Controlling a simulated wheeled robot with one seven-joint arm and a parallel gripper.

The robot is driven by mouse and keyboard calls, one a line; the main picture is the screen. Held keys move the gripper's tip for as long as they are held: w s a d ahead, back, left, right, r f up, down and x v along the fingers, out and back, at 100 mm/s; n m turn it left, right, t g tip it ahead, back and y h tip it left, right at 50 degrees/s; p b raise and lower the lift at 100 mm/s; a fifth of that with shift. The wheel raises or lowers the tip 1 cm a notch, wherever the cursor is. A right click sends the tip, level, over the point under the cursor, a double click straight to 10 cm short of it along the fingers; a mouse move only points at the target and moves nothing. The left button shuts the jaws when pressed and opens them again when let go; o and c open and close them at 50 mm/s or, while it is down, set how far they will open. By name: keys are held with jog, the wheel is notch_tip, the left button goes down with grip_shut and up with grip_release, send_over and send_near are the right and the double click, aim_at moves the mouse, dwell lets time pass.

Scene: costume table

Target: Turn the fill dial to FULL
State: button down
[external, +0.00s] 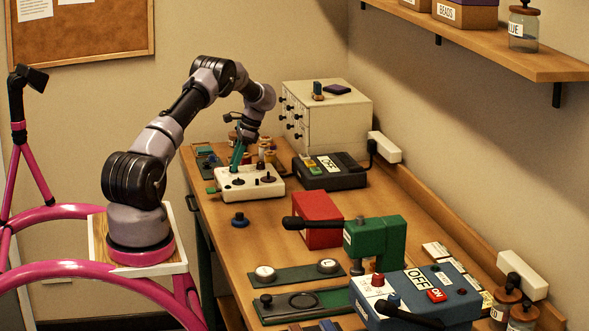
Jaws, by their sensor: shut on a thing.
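A white control box (248,192) sits on the table near its left edge, with dark knobs and a small red part on its top. My gripper (235,168), with teal fingers, points down at the back left of this box. It is shut on what appears to be a dial there, mostly hidden by the fingers. A dark knob (268,179) stands on the right of the box, clear of my gripper. The dial's marks and the word FULL are too small to read.
A black box marked OFF (330,172) stands just right of the white box, with a white drawer cabinet (335,118) behind. Small jars stand behind my gripper. A red box (318,219) and a green press (374,243) stand nearer the camera. A dark blue knob (240,219) lies in front.

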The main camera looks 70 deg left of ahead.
jog(key=n+h, duration=0.1)
jog(key=n, duration=0.1)
jog(key=n+h, duration=0.1)
jog(key=n, duration=0.2)
jog(key=shift+a+n+t, duration=0.15)
jog(key=shift+n+t, duration=0.15)
jog(key=n+t+h, duration=0.1)
jog(key=n, duration=0.3)
jog(key=shift+a+n, duration=0.1)
jog(key=shift+n, duration=0.3)
jog(key=shift+h, duration=0.3)
jog(key=c, duration=0.6)
grip_release()
jog(key=shift+s, duration=0.1)
jog(key=shift+o, duration=0.2)
jog(key=shift+a+r, duration=0.2)
jog(key=shift+r, duration=0.3)
notch_tip(320, 180, up, 9)
jog(key=shift+w+a, duration=0.25)
jog(key=shift+w, duration=0.1)
